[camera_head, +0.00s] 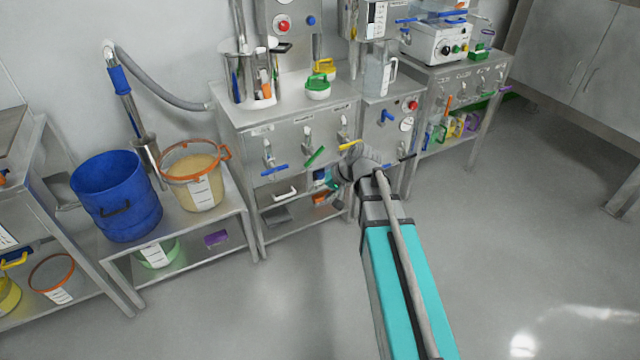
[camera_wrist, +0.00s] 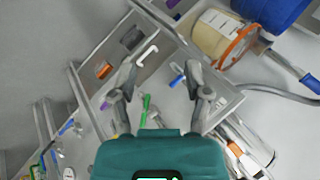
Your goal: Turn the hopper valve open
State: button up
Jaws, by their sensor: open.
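A steel bench front in the head view carries a row of valves with a blue lever (camera_head: 274,169), a green lever (camera_head: 315,157) and a yellow lever (camera_head: 350,145). To the right, a steel panel has another blue handle (camera_head: 389,116). A labelled steel vessel (camera_head: 352,20) stands above it, with a blue handle (camera_head: 406,20) at its right. I cannot tell which is the hopper valve. My gripper (camera_wrist: 160,72) is open and empty. In the wrist view the blue lever (camera_wrist: 177,81) and green lever (camera_wrist: 146,108) show between and behind its fingers. Contact is not visible.
A blue bucket (camera_head: 118,200) and a clear tub of powder (camera_head: 193,178) stand on a low bench at the left. A white drawer handle (camera_head: 286,194) juts below the levers. A second bench (camera_head: 455,70) stands at the back right. The floor (camera_head: 520,230) at the right is clear.

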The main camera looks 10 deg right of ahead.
jog(key=s+d+f+n+g+h, duration=0.1)
jog(key=s+f+h, duration=0.1)
jog(key=s, duration=0.5)
jog(key=s+d+f+n+g+h, duration=0.1)
jog(key=s+d+g+h, duration=0.1)
jog(key=s+h, duration=0.2)
jog(key=s, duration=0.3)
jog(key=shift+f+h, duration=0.3)
jog(key=shift+f, duration=0.05)
jog(key=shift+d, duration=0.15)
